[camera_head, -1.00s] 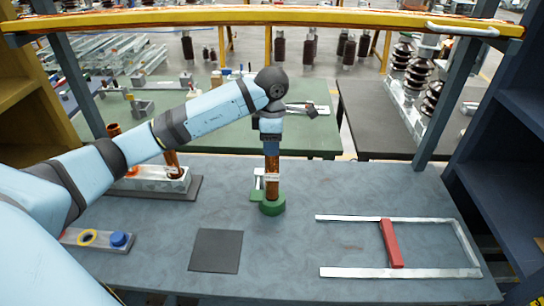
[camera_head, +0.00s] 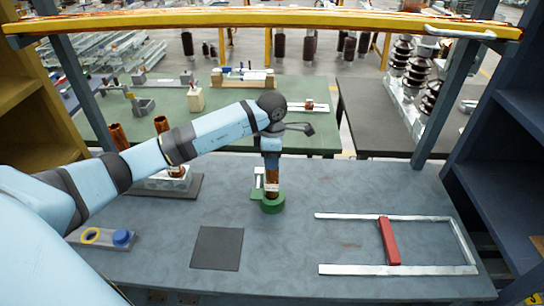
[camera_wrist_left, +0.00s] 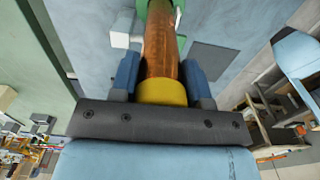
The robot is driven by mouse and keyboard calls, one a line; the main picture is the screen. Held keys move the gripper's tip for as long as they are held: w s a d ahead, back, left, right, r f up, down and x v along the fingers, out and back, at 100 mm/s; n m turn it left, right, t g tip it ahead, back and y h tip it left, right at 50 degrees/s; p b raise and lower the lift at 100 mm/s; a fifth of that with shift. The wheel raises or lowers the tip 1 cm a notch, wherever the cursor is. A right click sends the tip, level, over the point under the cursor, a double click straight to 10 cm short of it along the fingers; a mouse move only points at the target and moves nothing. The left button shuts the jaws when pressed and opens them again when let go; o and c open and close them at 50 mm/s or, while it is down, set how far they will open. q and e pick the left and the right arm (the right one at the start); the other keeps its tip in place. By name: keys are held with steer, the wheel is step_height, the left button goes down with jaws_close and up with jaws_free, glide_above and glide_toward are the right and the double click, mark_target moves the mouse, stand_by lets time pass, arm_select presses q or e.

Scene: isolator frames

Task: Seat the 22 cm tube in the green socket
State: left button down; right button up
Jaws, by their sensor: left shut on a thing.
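The brown, copper-coloured tube (camera_head: 272,182) stands upright on the work table, with its lower end in or at the opening of the green socket (camera_head: 272,205). I cannot tell how deep it sits. My left gripper (camera_head: 271,162) is above the socket, pointing down and shut on the tube's upper part. In the left wrist view the tube (camera_wrist_left: 161,55) runs between the two blue fingers of the left gripper (camera_wrist_left: 161,78). A yellow band (camera_wrist_left: 162,92) on the tube shows there, and the green socket (camera_wrist_left: 156,10) is at the top edge. My right gripper is not in view.
Brown tubes (camera_head: 118,136) stand at the left by a pale tray (camera_head: 155,182), partly behind my arm. A dark square mat (camera_head: 216,248) lies in front. A metal frame with a red bar (camera_head: 389,241) lies at the right. A grey block with yellow and blue rings (camera_head: 105,238) is at front left.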

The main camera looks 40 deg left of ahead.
arm_select(q)
steer(key=shift+f, duration=0.2)
steer(key=shift+f, duration=0.2)
steer(key=c, duration=0.6)
jaws_free()
